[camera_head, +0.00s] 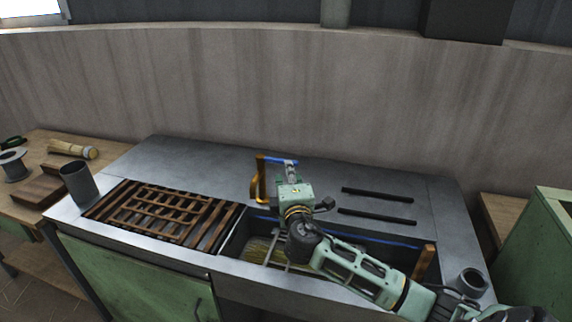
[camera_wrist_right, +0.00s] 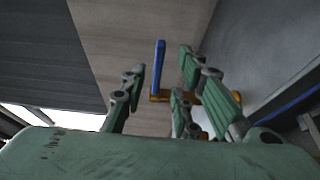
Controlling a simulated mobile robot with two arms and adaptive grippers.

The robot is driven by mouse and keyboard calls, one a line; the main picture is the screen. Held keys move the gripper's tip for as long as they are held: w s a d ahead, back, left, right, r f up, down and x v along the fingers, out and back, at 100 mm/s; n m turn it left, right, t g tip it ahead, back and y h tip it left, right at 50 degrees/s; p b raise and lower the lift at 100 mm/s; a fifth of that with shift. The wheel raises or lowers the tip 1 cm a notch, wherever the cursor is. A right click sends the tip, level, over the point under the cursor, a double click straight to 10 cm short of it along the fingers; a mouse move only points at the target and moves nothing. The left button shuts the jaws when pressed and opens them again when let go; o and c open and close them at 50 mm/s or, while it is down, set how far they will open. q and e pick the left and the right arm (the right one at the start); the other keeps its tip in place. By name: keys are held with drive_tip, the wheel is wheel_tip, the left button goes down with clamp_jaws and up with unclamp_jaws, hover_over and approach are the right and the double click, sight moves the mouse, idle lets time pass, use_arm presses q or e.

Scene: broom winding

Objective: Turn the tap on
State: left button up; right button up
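The tap has a copper-orange pipe (camera_head: 260,180) at the back edge of the sink and a blue lever handle (camera_head: 281,161) at its top. My right gripper (camera_head: 291,172) is over the sink, close to the handle, and partly hides the tap. In the right wrist view the blue handle (camera_wrist_right: 159,67) shows in the gap between the spread green fingers, with the orange pipe (camera_wrist_right: 160,98) beyond. The fingers are open, and I cannot tell whether any touches the handle. My left gripper is not in view.
The metal counter has a sink basin (camera_head: 236,240) below my right arm, with a brush head (camera_head: 259,250) inside. A brown slatted rack (camera_head: 165,213) and a grey cup (camera_head: 79,184) stand left. Black bars (camera_head: 378,194) lie right of the tap. A wall rises behind.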

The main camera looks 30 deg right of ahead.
sight(277, 161)
drive_tip(key=shift+p+x, duration=0.3)
drive_tip(key=shift+x, duration=2.85)
drive_tip(key=shift+r, duration=0.1)
clamp_jaws()
